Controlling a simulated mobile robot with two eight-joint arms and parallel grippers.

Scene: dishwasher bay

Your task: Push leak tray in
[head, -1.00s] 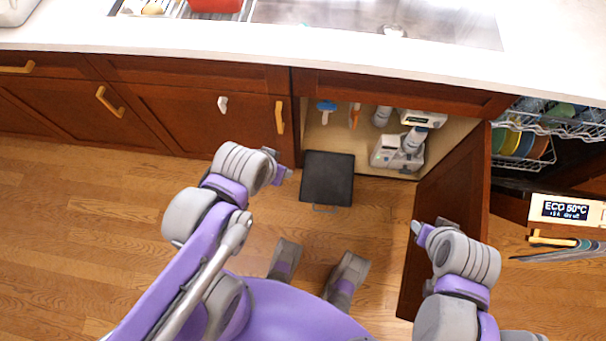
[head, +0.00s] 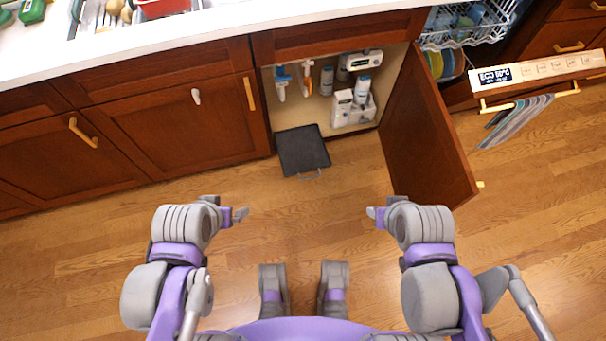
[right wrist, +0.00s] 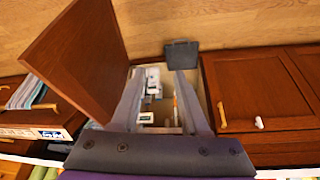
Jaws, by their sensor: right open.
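The leak tray (head: 302,150) is a flat black tray with a small handle at its front edge. It sticks out of the open under-sink cabinet (head: 353,131) over the wooden floor. It also shows in the right wrist view (right wrist: 181,54). My left gripper (head: 240,215) is in front of the tray and to its left, apart from it; its jaw opening is not clear. My right gripper (head: 374,214) is in front of the tray and to its right, open and empty. Its two fingers frame the cabinet in the right wrist view (right wrist: 160,72).
The cabinet door (head: 424,125) stands open to the right of the tray. White appliances and bottles (head: 353,104) stand inside the cabinet. The open dishwasher's front panel (head: 540,80) is farther right. The floor between my grippers and the tray is clear.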

